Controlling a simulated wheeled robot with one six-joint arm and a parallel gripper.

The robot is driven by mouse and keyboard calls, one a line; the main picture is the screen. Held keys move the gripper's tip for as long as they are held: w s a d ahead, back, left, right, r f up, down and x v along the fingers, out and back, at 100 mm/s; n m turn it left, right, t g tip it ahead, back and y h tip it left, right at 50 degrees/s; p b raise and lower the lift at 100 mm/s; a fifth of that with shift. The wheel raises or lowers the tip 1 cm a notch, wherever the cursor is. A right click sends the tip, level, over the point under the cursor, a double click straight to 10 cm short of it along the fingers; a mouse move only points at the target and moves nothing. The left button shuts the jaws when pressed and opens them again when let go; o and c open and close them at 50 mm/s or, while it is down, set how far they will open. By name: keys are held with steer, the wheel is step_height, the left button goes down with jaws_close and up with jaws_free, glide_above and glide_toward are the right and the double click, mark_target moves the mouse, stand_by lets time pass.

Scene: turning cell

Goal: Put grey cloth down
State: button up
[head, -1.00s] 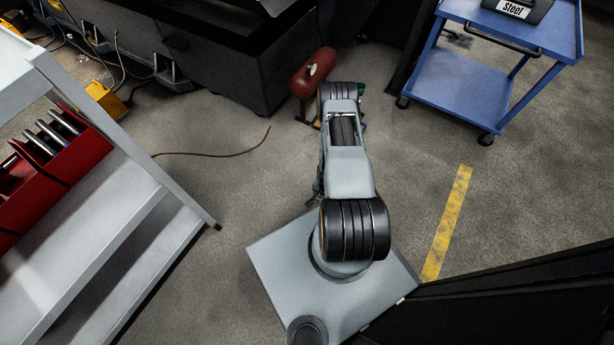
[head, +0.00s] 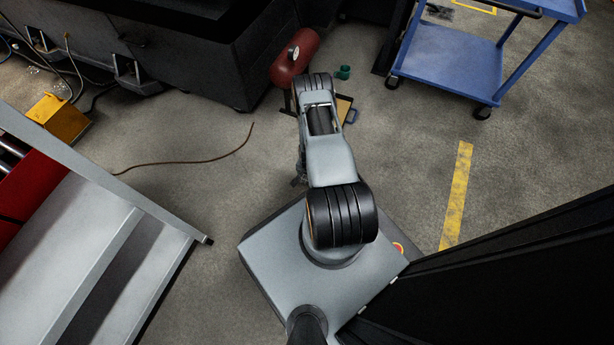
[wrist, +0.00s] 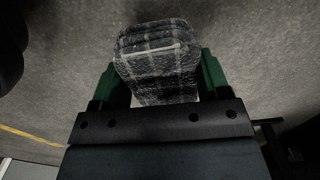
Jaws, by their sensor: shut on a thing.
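The grey cloth (wrist: 158,62) shows in the wrist view as a folded, dark grey checked bundle with pale lines. My gripper (wrist: 160,85) has its green fingers on either side of the cloth and is shut on it. In the head view my arm hides the cloth and most of the gripper.
A blue trolley (head: 455,68) stands at the upper right. A grey shelf rack (head: 75,250) with a red bin (head: 38,190) is at the left. A red tank (head: 294,58) lies near the dark machine (head: 190,60). A brown cable (head: 190,162) crosses the floor. A dark panel is at the lower right.

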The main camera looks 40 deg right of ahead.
steer(key=f+b, duration=0.1)
steer(key=f, duration=0.1)
steer(key=f+b, duration=0.1)
steer(key=shift+w+f+b, duration=0.25)
steer(key=shift+w+b, duration=0.05)
steer(key=shift+b, duration=0.05)
steer(key=shift+f, duration=0.3)
steer(key=shift+w+a+r, duration=0.1)
steer(key=shift+r, duration=0.05)
steer(key=shift+f, duration=0.2)
steer(key=o, duration=0.9)
